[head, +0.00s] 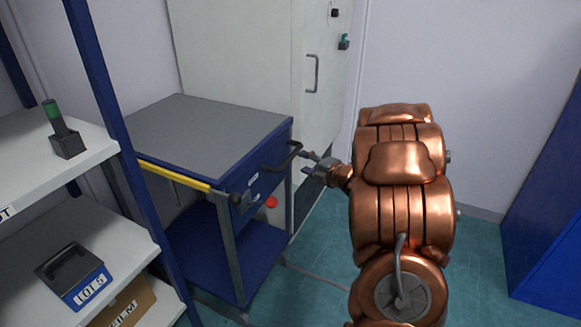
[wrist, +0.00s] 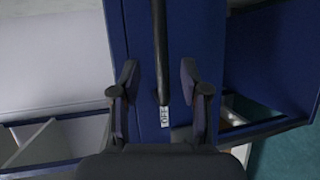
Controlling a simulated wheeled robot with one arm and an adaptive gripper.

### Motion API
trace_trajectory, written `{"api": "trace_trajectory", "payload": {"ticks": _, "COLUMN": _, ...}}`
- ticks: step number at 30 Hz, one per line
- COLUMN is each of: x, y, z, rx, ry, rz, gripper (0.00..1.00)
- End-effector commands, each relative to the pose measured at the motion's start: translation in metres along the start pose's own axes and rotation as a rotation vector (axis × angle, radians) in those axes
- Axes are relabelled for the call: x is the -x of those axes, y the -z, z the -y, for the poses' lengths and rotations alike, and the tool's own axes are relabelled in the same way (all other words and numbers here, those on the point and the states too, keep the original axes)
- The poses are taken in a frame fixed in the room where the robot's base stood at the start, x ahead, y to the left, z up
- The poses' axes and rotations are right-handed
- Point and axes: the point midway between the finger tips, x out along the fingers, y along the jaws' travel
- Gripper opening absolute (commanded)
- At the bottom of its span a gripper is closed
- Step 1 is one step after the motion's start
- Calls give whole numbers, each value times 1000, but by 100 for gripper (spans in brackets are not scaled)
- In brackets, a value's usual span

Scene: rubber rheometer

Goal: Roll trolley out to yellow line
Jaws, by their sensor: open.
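The trolley (head: 205,135) has a grey top, a blue body and a blue lower shelf. A yellow bar (head: 172,174) runs along its near left edge. A dark handle (head: 283,158) sticks out from its right side. My gripper (head: 308,162) is at the right of the handle, close to it. In the wrist view my gripper (wrist: 160,82) is open, and the dark handle (wrist: 159,50) lies lengthwise between its two fingers, with gaps at both sides. Behind it is the blue trolley face with a small white label (wrist: 165,116). I see no yellow line on the floor.
A shelf rack (head: 105,150) with a green-topped tool (head: 58,130) and a lot box (head: 75,275) stands close at the left. A white cabinet with a door handle (head: 312,73) is behind the trolley. A blue unit (head: 548,220) is at far right. Teal floor (head: 480,275) is open between.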

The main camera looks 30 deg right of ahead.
Motion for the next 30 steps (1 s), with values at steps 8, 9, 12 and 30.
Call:
{"api": "trace_trajectory", "payload": {"ticks": 8, "x": -10, "y": 4, "z": 3, "rx": 21, "ry": -41, "rz": -36, "gripper": 45}}
{"api": "trace_trajectory", "payload": {"ticks": 9, "x": -15, "y": 4, "z": 3, "rx": 21, "ry": -41, "rz": -36, "gripper": 45}}
{"api": "trace_trajectory", "payload": {"ticks": 12, "x": -29, "y": 5, "z": 3, "rx": 19, "ry": -39, "rz": -34, "gripper": 45}}
{"api": "trace_trajectory", "payload": {"ticks": 30, "x": -77, "y": 5, "z": 2, "rx": 19, "ry": -38, "rz": -31, "gripper": 45}}
